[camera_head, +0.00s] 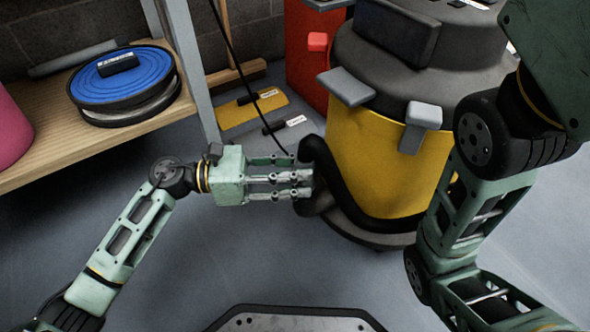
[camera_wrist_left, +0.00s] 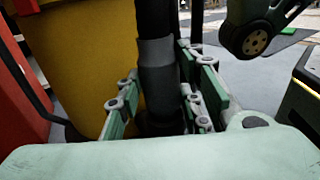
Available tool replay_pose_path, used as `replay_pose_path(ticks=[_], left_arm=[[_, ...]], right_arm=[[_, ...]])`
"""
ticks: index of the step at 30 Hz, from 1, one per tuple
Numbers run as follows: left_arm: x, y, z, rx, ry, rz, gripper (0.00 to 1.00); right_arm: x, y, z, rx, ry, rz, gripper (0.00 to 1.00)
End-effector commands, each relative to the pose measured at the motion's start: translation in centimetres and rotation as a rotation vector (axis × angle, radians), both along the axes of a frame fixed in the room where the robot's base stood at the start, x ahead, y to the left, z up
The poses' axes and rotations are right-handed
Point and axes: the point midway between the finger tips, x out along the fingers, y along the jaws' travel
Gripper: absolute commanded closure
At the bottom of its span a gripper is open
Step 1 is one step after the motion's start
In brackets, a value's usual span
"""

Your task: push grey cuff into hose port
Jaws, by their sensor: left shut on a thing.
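My left gripper (camera_head: 303,179) reaches in from the left and is shut on the grey cuff, beside the vacuum's yellow drum (camera_head: 372,165). In the left wrist view the grey cuff (camera_wrist_left: 157,66) stands upright between the fingers, on the end of the black hose (camera_wrist_left: 154,18). In the head view the fingers hide most of the cuff, and the hose (camera_head: 352,205) curves around the front of the drum. The vacuum has a dark lid (camera_head: 375,72) and grey latches. I cannot make out the hose port. My right gripper is out of view.
A wooden shelf (camera_head: 60,150) at the left holds a blue-topped reel (camera_head: 122,75) and a pink container (camera_head: 12,125). A yellow floor tool (camera_head: 250,112) lies on the floor behind my left gripper. A red cabinet (camera_head: 305,50) stands behind the vacuum. Floor at centre-left is clear.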

Motion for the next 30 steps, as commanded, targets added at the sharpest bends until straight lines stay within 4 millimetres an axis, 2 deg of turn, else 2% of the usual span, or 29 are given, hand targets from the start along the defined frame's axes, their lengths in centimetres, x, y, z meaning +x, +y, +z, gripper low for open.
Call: replay_pose_path(ticks=[18, 24, 25, 30], left_arm=[[0.0, 0.0, -1.7, 0.0, 0.0, 0.0, 0.95], [0.0, 0.0, -1.5, 0.0, 0.0, 0.0, 0.95], [0.0, 0.0, -1.5, 0.0, 0.0, 0.0, 0.64], [0.0, 0.0, -1.5, 0.0, 0.0, 0.0, 0.5]], right_arm=[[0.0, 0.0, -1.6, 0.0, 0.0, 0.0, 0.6], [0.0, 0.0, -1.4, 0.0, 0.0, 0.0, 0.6], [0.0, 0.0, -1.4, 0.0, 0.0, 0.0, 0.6], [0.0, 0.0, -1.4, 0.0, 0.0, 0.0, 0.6]])
